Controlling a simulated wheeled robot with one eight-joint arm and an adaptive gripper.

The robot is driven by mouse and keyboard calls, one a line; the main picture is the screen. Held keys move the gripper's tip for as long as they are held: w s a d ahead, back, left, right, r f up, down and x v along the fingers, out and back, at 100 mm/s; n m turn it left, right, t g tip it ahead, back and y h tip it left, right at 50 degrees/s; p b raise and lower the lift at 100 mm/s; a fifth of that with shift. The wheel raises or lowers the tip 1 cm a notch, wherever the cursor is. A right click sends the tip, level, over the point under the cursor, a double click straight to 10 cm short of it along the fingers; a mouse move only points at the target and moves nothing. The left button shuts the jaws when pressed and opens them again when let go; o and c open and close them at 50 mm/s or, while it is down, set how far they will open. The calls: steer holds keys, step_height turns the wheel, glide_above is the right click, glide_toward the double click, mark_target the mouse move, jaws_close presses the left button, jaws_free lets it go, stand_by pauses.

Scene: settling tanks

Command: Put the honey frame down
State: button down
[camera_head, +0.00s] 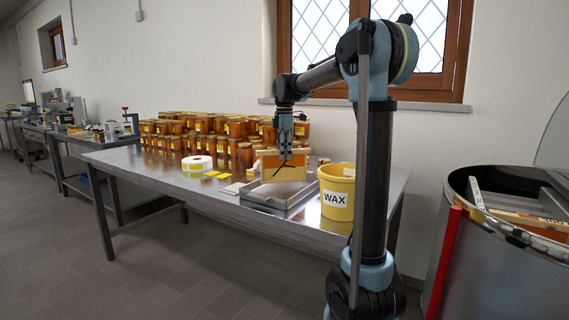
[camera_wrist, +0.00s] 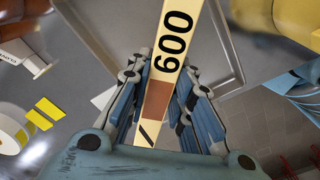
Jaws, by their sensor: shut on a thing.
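The honey frame (camera_head: 284,165) is a pale wooden frame with an orange-brown comb face. It hangs upright below my gripper (camera_head: 285,150), over the grey metal tray (camera_head: 259,206) on the steel table. In the wrist view its top bar (camera_wrist: 168,65), marked 600, runs between the fingers of my gripper (camera_wrist: 158,105), which are shut on it. The tray's rim (camera_wrist: 238,65) shows below and around the bar there. Whether the frame's lower edge touches the tray is hard to tell.
A yellow WAX bucket (camera_head: 337,197) stands just right of the tray. Many honey jars (camera_head: 215,128) fill the table's back. A label roll (camera_head: 197,166) and yellow labels (camera_head: 217,175) lie left of the tray. A steel drum (camera_head: 500,240) stands at right.

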steer(key=shift+f, duration=1.55)
steer(key=c, duration=1.4)
jaws_free()
steer(key=shift+f, duration=0.1)
step_height(320, 180, up, 12)
steer(key=shift+r, duration=0.15)
